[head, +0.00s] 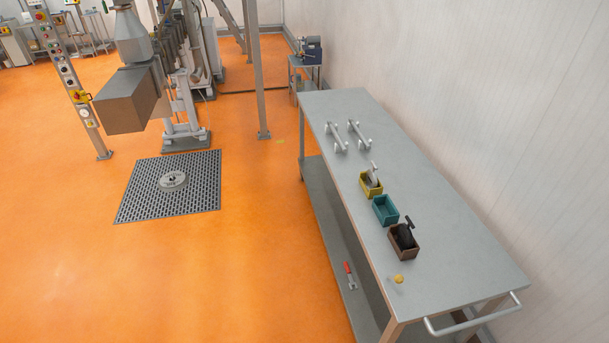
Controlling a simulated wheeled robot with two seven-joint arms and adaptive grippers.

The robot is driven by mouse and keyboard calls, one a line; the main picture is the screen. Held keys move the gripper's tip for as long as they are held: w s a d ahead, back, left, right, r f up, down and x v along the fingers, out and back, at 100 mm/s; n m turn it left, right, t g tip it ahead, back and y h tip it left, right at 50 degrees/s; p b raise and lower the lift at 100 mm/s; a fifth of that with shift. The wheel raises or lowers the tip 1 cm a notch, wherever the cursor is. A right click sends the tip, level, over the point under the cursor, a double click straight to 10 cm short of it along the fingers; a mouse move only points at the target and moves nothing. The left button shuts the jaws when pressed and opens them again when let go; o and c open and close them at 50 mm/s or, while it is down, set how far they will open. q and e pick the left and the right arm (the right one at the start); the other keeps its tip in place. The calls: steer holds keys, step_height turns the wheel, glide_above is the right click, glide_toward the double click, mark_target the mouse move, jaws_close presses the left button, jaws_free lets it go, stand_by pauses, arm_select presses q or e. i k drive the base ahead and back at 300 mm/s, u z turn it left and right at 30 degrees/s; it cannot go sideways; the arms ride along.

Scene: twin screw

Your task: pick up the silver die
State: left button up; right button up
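A silver-grey piece with a short upright handle, which looks like the silver die (371,176), sits in a small yellow box (371,192) on the grey table (450,262). Its lower part is hidden by the box walls. A dark, similar piece (405,236) with a handle sits in a brown box (405,255) nearer the table's front. A teal box (384,210) between them looks empty. Neither of my grippers shows in the head view.
A small yellow knob (398,279) is near the front edge. A red-handled tool (349,272) lies on the lower shelf. A white wall runs along the table's right.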

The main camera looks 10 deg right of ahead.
mark_target(371, 177)
steer(key=u, duration=0.2)
steer(key=i, duration=2.55)
steer(key=z, duration=1.4)
